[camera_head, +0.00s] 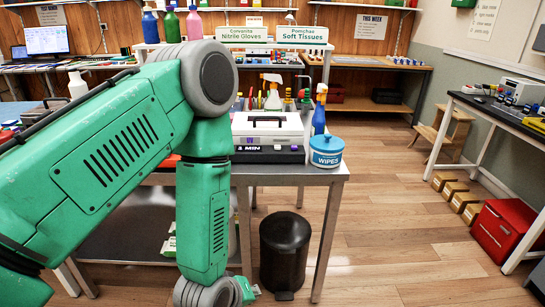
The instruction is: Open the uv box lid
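The UV box (268,152) stands on the metal table, with a black lower body with white lettering, "1 MIN" among it. Its white lid (268,136) lies flat on top and looks shut, with a black handle on its top. My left arm comes in from the left, rises in front of the table, and bends down to the bottom edge. It covers the area left of the box. My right gripper is not in view.
A blue wipes tub (326,155) stands right of the box at the table (308,176) edge. Spray bottles and tools stand behind the box. A black bin (285,250) is below the table. A red toolbox (496,230) sits on the right. The middle right floor is clear.

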